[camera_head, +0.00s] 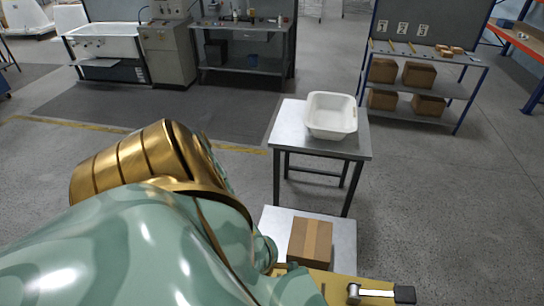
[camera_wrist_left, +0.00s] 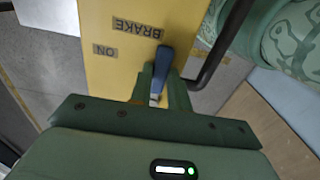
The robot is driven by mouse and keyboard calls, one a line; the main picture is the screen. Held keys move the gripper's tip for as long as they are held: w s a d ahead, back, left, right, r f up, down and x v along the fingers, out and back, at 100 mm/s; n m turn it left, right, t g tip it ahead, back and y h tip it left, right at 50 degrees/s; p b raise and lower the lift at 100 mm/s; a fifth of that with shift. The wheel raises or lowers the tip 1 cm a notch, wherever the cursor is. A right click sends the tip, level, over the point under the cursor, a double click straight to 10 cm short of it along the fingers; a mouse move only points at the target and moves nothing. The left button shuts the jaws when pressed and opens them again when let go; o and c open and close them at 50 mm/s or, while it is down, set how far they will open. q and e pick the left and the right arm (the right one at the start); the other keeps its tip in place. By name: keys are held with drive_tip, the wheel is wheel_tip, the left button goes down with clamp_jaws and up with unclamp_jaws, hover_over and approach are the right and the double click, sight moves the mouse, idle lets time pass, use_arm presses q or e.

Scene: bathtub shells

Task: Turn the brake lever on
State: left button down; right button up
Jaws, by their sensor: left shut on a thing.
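The brake lever (camera_wrist_left: 163,62) shows in the left wrist view with a dark blue grip. It stands in front of a yellow panel (camera_wrist_left: 105,65) that bears the words BRAKE and ON, upside down in this view. ON is left of the lever. My left gripper (camera_wrist_left: 160,95) is shut on the lever, one green finger on each side. In the head view my left arm covers the lower left, and its gripper is mostly hidden at the bottom edge. My right gripper is in neither view.
A yellow beam (camera_head: 335,286) in the head view carries a metal lever with a black grip (camera_head: 404,294). Behind it, a cardboard box (camera_head: 311,240) sits on a pale platform (camera_head: 343,241). A metal table (camera_head: 287,123) holds a white tub (camera_head: 331,113). A dark curved bar (camera_wrist_left: 219,48) passes right of the gripped lever.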

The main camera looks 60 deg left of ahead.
use_arm(q)
drive_tip(key=shift+d, duration=0.1)
idle(0.4)
drive_tip(key=c, duration=1.3)
unclamp_jaws()
wheel_tip(320, 180, up, 16)
drive_tip(key=shift+r+p, duration=0.15)
drive_tip(key=shift+p, duration=0.4)
